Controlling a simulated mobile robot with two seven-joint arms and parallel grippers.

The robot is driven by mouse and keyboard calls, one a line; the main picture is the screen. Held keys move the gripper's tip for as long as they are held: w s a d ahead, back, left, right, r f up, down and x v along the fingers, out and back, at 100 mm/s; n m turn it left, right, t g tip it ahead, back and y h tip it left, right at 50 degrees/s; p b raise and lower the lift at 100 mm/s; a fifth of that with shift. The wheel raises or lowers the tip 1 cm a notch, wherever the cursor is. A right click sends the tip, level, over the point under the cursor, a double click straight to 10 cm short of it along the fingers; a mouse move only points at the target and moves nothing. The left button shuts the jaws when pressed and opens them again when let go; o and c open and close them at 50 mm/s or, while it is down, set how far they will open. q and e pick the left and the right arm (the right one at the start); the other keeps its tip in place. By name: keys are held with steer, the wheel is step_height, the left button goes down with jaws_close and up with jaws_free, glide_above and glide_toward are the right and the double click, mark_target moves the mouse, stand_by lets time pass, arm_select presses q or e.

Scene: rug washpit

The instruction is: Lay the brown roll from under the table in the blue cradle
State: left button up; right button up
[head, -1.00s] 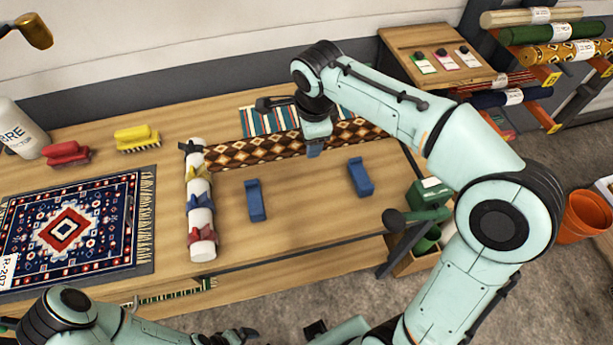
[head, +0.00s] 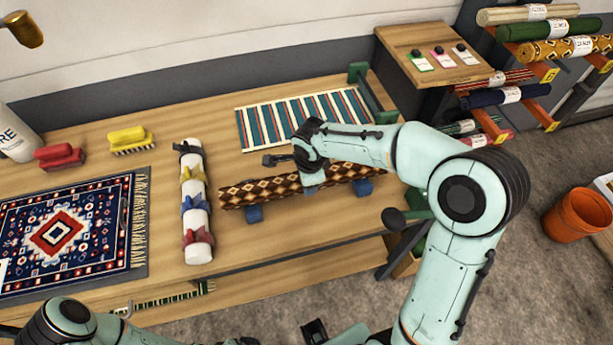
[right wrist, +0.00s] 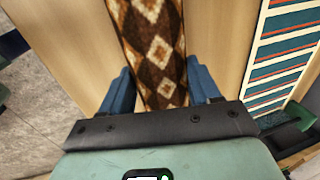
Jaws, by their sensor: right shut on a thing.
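The brown roll (head: 266,190), with its cream diamond pattern, lies lengthwise over the two blue blocks of the cradle (head: 254,214). The lower ends of both blocks show in front of it; their upper parts are hidden. I cannot tell whether the roll rests on them or hangs just above. My right gripper (head: 313,184) is shut on the roll near its middle. In the right wrist view its blue fingers (right wrist: 160,92) stand on either side of the roll (right wrist: 150,45). My left gripper (head: 236,338) is at the bottom edge of the head view, partly cut off; its jaws are unclear.
A white roll with coloured ties (head: 196,225) lies left of the cradle. A striped rug (head: 300,115) lies behind. A patterned rug (head: 70,235) and red (head: 60,157) and yellow (head: 131,138) brushes are at left. A green-ended stand (head: 372,95) is at back right.

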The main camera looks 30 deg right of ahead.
steer(key=shift+f, duration=0.15)
steer(key=o, duration=1.5)
steer(key=shift+c, duration=0.2)
steer(key=v, duration=1.2)
steer(key=shift+r+p, duration=0.2)
steer(key=shift+p, duration=0.15)
